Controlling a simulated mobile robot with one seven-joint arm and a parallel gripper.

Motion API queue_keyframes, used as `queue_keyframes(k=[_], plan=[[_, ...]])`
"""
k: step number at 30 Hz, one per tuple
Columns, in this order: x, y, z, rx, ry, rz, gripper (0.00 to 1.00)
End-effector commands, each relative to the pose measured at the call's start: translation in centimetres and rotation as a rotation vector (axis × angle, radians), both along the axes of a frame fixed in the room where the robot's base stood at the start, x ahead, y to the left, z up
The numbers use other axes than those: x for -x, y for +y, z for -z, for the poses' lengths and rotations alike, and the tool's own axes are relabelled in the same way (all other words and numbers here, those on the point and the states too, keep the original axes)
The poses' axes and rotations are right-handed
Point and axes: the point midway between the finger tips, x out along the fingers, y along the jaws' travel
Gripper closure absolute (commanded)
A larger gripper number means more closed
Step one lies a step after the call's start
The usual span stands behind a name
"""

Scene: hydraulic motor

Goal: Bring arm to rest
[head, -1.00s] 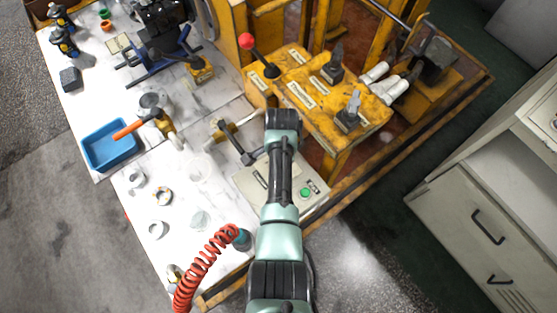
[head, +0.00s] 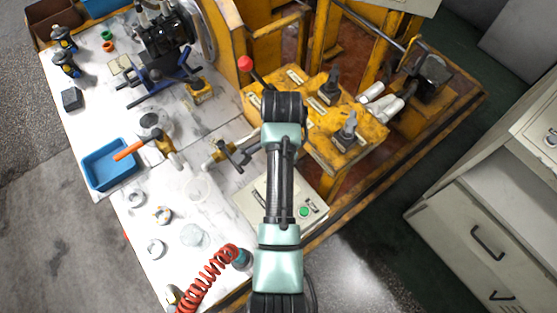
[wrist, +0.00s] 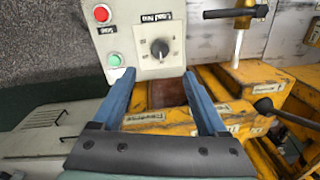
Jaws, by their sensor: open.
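My arm (head: 280,190) reaches up the middle of the head view, over the table's right edge, and its far end covers part of the yellow lever block. My gripper's jaws are hidden from the head view. In the wrist view my gripper (wrist: 157,76) shows two blue fingers spread wide, with nothing held between them. Beyond the fingertips is a grey control box (wrist: 176,38) with a red button, a green button and a black dial. The yellow block (wrist: 222,86) lies behind and right of the fingers. I cannot tell the exact gap.
The yellow lever block (head: 310,122) has a red-knobbed lever (head: 246,64). A blue tray (head: 108,183), an orange-handled hammer (head: 130,150) and small metal parts lie on the white table (head: 95,125). A red coiled hose (head: 208,274) is left of my arm. Grey cabinets (head: 470,235) stand at right.

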Motion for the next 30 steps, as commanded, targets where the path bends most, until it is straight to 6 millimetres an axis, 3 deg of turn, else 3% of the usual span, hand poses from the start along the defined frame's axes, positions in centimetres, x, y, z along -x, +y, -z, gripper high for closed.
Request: queue_keyframes(k=[23, 26, 29, 30], plan=[[-0.5, 0.0, -1.4, 0.001, -0.027, -0.011, 0.24], [-2.9, -0.1, -3.7, 0.014, -0.146, -0.062, 0.24], [-6.7, -0.2, -8.4, 0.052, -0.357, -0.156, 0.24], [-8.3, -0.3, -10.9, 0.076, -0.456, -0.198, 0.24]])
